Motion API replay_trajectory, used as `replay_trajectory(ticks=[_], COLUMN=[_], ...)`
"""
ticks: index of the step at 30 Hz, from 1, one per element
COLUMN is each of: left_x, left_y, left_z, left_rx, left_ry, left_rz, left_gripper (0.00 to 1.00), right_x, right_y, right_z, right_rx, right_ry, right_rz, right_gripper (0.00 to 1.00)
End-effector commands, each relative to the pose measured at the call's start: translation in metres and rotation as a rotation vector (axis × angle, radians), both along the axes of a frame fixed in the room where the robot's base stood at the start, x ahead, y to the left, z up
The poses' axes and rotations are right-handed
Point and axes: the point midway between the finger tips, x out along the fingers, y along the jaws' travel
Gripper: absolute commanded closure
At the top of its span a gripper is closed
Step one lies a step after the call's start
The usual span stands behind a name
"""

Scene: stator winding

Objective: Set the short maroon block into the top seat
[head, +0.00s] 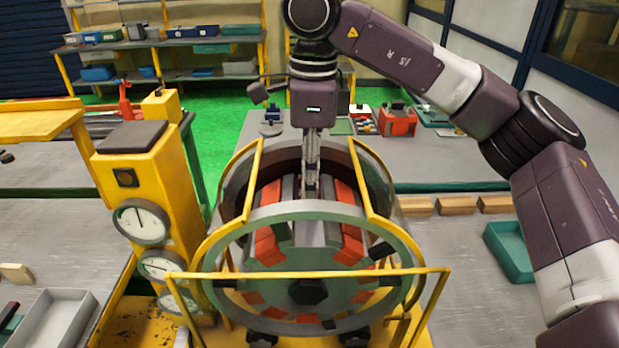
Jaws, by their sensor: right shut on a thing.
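My right gripper (311,188) comes in from the right and points straight down into the open upper side of the stator. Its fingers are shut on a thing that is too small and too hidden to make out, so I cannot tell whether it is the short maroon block. The round stator (285,215) has a green-grey ring in front, grey teeth and orange-red coils (350,245). The fingertips are at its top, between the upper coils; whether they touch a seat is unclear. My left gripper is not in view.
A yellow frame bar (310,274) crosses in front of the stator, and upright yellow bars flank its opening. A yellow gauge post (150,190) stands close on the left. A grey tray (55,318) is at lower left, a teal bin (510,250) at right.

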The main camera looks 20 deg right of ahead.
Motion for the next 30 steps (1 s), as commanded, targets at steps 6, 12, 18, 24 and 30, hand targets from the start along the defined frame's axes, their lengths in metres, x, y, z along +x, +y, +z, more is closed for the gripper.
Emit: replay_trajectory(ticks=[6, 12, 18, 24, 30], left_x=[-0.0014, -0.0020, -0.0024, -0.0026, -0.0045], left_y=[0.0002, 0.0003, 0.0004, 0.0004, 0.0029], left_z=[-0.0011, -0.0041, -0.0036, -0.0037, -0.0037], left_rx=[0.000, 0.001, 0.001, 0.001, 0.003], left_ry=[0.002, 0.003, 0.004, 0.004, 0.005], left_rz=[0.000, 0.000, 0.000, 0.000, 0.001], left_gripper=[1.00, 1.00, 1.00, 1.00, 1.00], right_x=[0.0001, 0.0001, 0.0001, 0.0001, 0.0004], right_y=[0.0000, 0.0002, 0.0002, 0.0002, 0.0002], right_z=[-0.0008, -0.0048, -0.0047, -0.0049, 0.0005], right_rx=[0.001, 0.001, 0.001, 0.000, 0.000], right_ry=[-0.001, -0.001, 0.000, 0.000, -0.001], right_rz=[0.000, 0.000, 0.000, 0.000, 0.000], right_gripper=[1.00, 1.00, 0.61, 0.58, 0.58])
